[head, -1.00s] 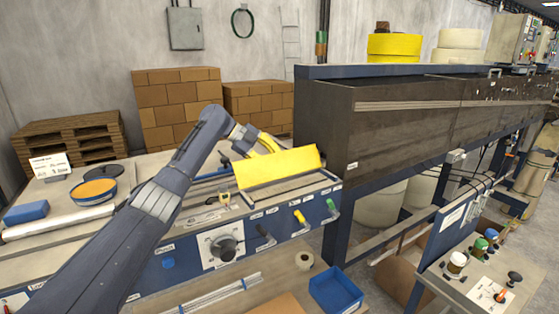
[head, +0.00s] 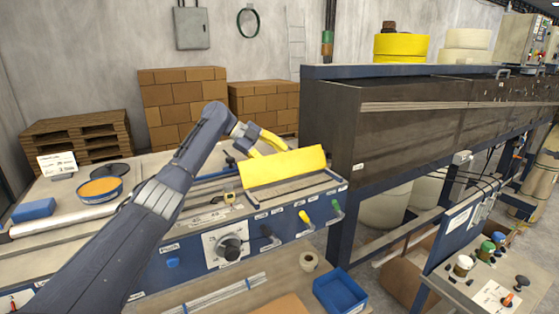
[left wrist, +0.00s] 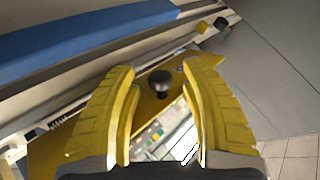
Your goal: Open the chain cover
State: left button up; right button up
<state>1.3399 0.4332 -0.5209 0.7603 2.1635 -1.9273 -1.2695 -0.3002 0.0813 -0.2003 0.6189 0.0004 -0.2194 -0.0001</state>
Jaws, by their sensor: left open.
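The chain cover (head: 285,167) is a long yellow panel on the blue-fronted machine in the head view. Its broad yellow face leans up above the machine's right end. My left gripper (head: 268,146) has yellow fingers behind the cover's upper edge, and the panel partly hides their tips. In the left wrist view, the yellow cover (left wrist: 152,101) lies below the spread fingers of the left gripper (left wrist: 162,70). A black round knob (left wrist: 160,80) on it shows between the fingers, with space on both sides. Contact cannot be told. My right gripper is not in view.
A large dark conveyor housing (head: 335,125) stands close to the right of the cover. The machine front carries a black knob (head: 230,248) and coloured levers. A blue tray (head: 340,290) and a tape roll (head: 309,261) lie in front. A blue bar (left wrist: 90,38) runs near the left fingers.

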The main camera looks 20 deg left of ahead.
pick_arm(q)
jog(key=v, duration=1.1)
jog(key=shift+a+f, duration=0.1)
